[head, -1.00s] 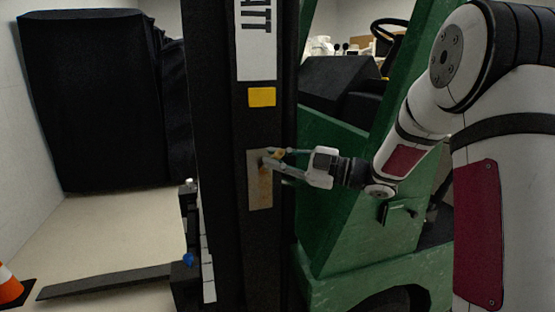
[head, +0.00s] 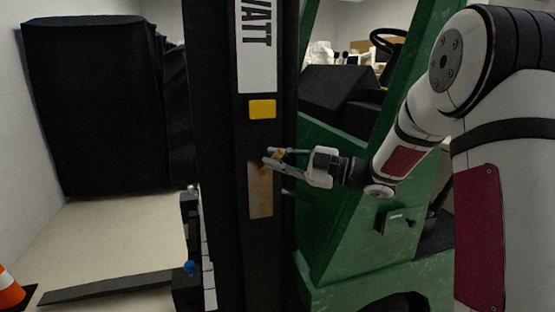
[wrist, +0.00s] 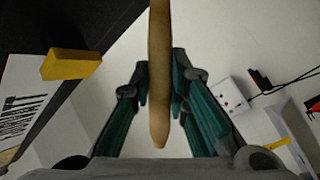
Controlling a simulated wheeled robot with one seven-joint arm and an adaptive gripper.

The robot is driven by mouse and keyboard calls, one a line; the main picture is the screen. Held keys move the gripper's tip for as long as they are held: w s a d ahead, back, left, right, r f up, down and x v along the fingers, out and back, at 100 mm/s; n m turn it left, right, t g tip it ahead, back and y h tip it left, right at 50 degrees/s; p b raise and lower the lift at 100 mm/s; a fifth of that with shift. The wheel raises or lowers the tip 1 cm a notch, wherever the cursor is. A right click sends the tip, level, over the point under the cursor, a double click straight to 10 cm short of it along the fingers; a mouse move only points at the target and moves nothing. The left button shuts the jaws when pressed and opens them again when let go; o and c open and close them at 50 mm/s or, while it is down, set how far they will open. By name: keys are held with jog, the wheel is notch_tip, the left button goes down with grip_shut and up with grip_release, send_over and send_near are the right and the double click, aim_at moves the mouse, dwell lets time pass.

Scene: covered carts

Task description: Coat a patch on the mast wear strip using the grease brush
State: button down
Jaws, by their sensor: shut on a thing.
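The bristles are hidden, so contact with the strip cannot be told.
The yellow label (head: 262,109) and a white lettered plate (head: 257,50) are above the strip. The green truck body (head: 345,245) stands right of the mast, under my arm. A fork (head: 105,284) extends low at left, near an orange cone (head: 8,289). A black-covered cart (head: 95,110) stands behind.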

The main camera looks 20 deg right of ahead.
jog(key=shift+r, duration=0.1)
jog(key=shift+r+p, duration=1.25)
jog(key=shift+r, duration=0.3)
jog(key=shift+a, duration=0.15)
jog(key=shift+a, duration=0.35)
jog(key=shift+f, duration=0.2)
